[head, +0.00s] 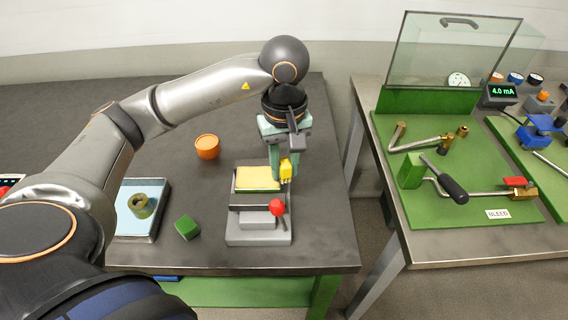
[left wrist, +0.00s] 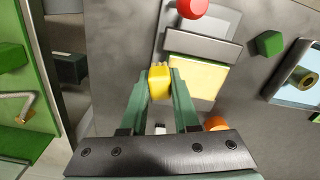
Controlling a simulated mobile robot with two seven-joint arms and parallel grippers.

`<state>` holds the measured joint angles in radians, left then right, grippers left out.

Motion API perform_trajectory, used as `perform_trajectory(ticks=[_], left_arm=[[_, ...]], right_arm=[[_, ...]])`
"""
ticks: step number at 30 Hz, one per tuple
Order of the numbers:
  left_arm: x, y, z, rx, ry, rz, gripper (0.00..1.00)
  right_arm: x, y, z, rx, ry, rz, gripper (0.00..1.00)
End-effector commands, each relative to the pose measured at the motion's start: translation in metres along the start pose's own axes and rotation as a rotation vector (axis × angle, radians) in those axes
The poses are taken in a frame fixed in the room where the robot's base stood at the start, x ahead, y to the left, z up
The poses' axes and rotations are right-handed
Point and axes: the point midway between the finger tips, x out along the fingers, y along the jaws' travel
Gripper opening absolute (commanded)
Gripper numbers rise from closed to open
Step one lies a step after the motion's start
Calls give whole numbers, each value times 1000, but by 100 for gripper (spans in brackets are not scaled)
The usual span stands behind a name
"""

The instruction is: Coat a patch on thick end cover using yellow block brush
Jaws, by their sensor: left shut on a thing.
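My left gripper (head: 281,165) is shut on the yellow block brush (head: 286,170), just right of a grey vise-like fixture (head: 246,200). A flat pale-yellow slab (head: 257,179) sits at the fixture's far end; it may be the thick end cover, but I cannot tell for sure. In the left wrist view the brush (left wrist: 159,83) is between the fingertips, beside the slab's (left wrist: 195,80) edge. I cannot tell whether brush and slab touch. My right gripper is not in view.
A red-knobbed handle (head: 278,208) stands at the fixture's near side. An orange round container (head: 207,147), a green block (head: 187,227) and a blue-lined tray (head: 135,232) with a brass-coloured ring (head: 142,206) are to the left. Beyond a gap, a green board (head: 460,190) holds pipework.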

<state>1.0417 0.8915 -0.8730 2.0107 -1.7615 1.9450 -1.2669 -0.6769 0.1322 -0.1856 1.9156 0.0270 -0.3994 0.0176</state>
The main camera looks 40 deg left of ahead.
Motion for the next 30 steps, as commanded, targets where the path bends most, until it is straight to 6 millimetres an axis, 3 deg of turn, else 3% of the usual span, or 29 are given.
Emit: perform_trajectory(ticks=[1,18,30], left_arm=[[-20,0,-1,0,6,8,0],[-69,-4,5,-14,4,5,0],[-75,-6,6,-16,3,4,0]], right_arm=[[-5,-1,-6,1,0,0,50],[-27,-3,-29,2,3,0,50],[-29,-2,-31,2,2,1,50]])
